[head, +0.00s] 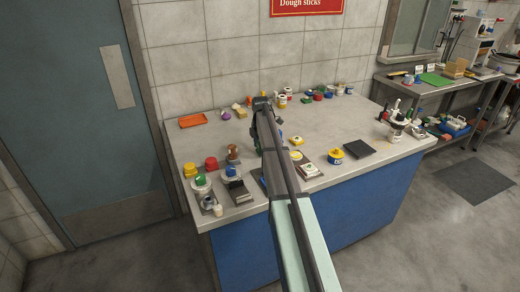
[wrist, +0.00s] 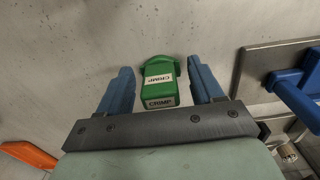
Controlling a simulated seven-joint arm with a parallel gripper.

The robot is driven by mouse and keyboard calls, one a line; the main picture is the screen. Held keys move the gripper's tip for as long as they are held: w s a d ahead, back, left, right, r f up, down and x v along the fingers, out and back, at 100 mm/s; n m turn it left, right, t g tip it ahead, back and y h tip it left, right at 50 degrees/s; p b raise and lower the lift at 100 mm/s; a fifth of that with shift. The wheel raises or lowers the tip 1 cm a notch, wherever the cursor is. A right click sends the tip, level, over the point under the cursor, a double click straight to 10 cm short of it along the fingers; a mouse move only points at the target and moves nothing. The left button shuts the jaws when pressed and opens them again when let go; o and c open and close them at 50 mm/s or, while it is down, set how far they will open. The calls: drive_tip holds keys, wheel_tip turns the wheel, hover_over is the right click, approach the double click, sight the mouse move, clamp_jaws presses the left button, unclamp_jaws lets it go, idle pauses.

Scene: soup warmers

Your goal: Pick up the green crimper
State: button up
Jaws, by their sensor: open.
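The green crimper (wrist: 158,82) lies on the grey counter in the wrist view, with white labels reading "CRIMP". My gripper (wrist: 160,88) is open, with one blue finger on each side of the crimper and a visible gap to each. The crimper is between the fingers, and its near end is close to the gripper's dark crossbar. I cannot tell how high the fingers are above the counter. In the head view my arm reaches over the counter and hides the crimper and the fingertips.
The counter (head: 340,125) has an orange tray (head: 193,121) at the back left, several small items along the back, and a dark square plate (head: 358,149) at the right. In the wrist view, a blue object (wrist: 298,92) on a metal plate is right of my gripper.

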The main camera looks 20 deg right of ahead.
drive_tip(key=c, duration=1.1)
drive_tip(key=shift+o, duration=0.2)
drive_tip(key=shift+r, duration=0.1)
wheel_tip(320, 180, up, 10)
drive_tip(key=shift+f, duration=0.1)
